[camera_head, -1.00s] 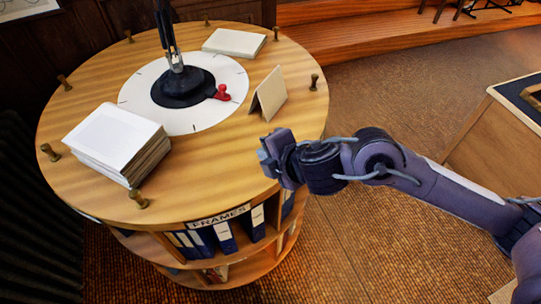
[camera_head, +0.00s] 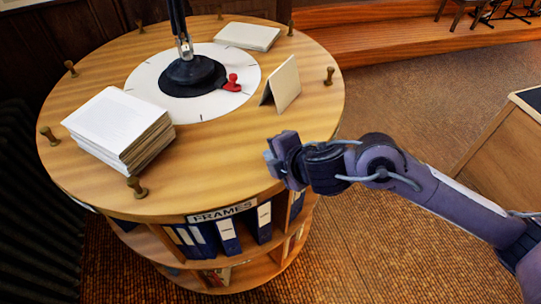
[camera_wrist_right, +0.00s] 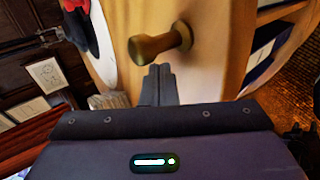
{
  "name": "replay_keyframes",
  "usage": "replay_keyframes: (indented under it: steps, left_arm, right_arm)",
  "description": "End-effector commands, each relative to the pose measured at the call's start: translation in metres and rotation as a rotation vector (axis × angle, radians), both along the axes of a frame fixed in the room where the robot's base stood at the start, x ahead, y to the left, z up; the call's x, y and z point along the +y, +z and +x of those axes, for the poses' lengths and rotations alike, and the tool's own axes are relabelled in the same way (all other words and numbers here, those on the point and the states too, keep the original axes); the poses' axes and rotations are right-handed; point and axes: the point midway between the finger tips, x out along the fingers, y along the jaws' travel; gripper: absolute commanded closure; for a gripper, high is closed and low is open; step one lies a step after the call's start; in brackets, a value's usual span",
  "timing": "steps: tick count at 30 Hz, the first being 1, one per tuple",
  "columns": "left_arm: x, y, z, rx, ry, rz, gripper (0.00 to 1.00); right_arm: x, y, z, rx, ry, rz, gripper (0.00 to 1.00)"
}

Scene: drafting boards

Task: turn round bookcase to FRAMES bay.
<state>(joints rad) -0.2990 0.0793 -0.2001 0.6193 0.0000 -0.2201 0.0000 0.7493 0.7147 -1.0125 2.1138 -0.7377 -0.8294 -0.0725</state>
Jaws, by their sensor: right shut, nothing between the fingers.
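The round wooden bookcase (camera_head: 235,150) fills the left of the head view. Brass knobs stand around its top's rim, including a front knob (camera_head: 137,187) and a right knob (camera_head: 329,76). The FRAMES label (camera_head: 222,212) is on the near side, above a bay of blue binders (camera_head: 227,237). A red pointer-like piece (camera_head: 232,84) lies at the edge of the black base. My right gripper (camera_head: 270,158) is shut and empty near the front-right rim. In the right wrist view, a knob (camera_wrist_right: 160,42) appears just beyond the gripper's fingertips (camera_wrist_right: 157,75); contact cannot be told. My left gripper is out of view.
On the bookcase top are a paper stack (camera_head: 118,125), a white pad (camera_head: 247,36), a folded card (camera_head: 282,84) and a black-based stand (camera_head: 190,75) on a white dial (camera_head: 148,82). A wooden desk (camera_head: 505,150) stands at right. Brown floor (camera_head: 410,95) is open between.

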Motion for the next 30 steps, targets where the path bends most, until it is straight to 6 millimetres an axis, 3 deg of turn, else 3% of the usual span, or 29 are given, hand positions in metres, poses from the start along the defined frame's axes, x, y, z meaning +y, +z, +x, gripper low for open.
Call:
replay_keyframes:
  steps: [12,25,30]
  left_arm:
    - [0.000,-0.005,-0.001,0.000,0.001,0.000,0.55]
    - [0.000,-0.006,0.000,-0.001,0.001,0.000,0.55]
    - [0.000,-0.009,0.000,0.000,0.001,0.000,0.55]
  right_arm:
    - [-0.041,0.000,0.033,-0.004,0.042,-0.004,1.00]
    - [-0.043,0.000,0.035,-0.001,0.057,-0.001,1.00]
    - [-0.054,-0.001,0.047,-0.001,0.075,-0.003,1.00]
